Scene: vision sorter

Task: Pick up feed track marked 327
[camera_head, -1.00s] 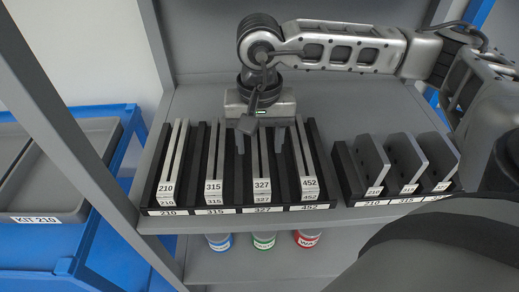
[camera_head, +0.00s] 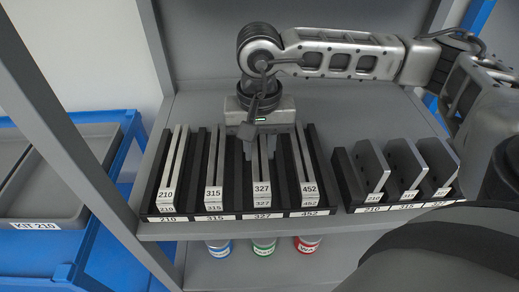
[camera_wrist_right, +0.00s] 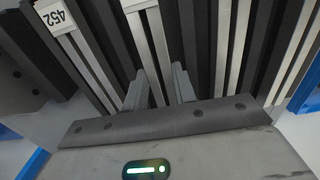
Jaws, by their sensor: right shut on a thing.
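The feed track marked 327 (camera_head: 262,189) stands in its slot of a black rack, third from the left. My right gripper (camera_head: 260,152) comes down from above and is shut on this track, one finger on each side, toward its middle. In the right wrist view the track (camera_wrist_right: 155,50) runs between the two fingers (camera_wrist_right: 159,90). The track appears to be still seated in the rack. My left gripper is not in view.
Tracks marked 315 (camera_head: 214,192) and 452 (camera_head: 309,189) stand close on either side, with 210 (camera_head: 167,195) further left. Grey plates (camera_head: 405,165) stand in a rack at right. A grey tray labelled KIT 210 (camera_head: 35,223) is at far left. Coloured-label containers (camera_head: 263,246) sit below.

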